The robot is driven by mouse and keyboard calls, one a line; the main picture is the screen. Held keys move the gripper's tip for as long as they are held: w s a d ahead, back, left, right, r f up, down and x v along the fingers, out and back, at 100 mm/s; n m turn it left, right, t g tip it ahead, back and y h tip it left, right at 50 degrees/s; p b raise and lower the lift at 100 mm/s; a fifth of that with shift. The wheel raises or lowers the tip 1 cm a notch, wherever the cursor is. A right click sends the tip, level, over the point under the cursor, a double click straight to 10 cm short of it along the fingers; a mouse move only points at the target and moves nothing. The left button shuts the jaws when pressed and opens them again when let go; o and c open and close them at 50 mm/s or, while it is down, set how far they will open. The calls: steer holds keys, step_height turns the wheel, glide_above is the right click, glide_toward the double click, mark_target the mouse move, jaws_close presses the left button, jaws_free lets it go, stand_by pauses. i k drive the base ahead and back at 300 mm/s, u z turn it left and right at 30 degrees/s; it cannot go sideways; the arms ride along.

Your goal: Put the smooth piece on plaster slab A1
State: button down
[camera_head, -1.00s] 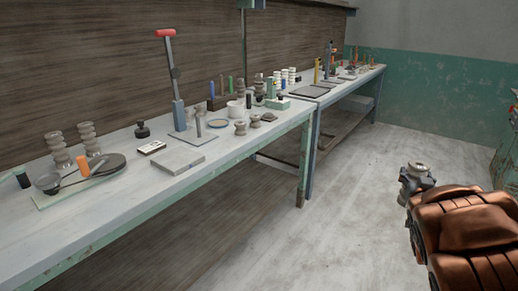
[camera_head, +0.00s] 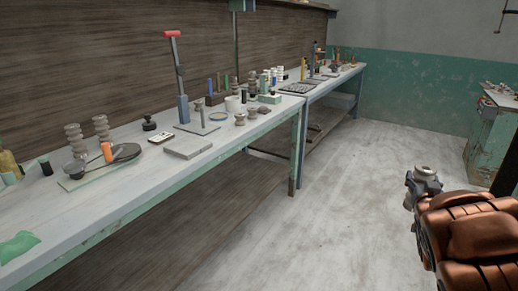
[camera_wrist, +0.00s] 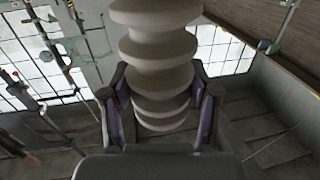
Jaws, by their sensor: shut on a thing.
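My gripper (camera_wrist: 160,112) is shut on a pale grey clay piece (camera_wrist: 158,55) with stacked rounded ridges, held between the two fingers in the wrist view. In the head view, my gripper (camera_head: 422,187) is at the right, over the floor and well apart from the bench, with the piece's pale round top (camera_head: 426,169) showing. A flat grey slab (camera_head: 188,148) lies near the front edge of the near bench, with its top bare. A small white card (camera_head: 162,137) lies left of it; its marking is too small to read.
A green cloth-like thing (camera_head: 18,246) lies at lower left. The floor (camera_head: 330,220) is clear.

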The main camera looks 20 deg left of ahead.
mark_target(188, 144)
steer(key=u, duration=0.05)
steer(key=k, duration=0.4)
steer(key=u, duration=1.9)
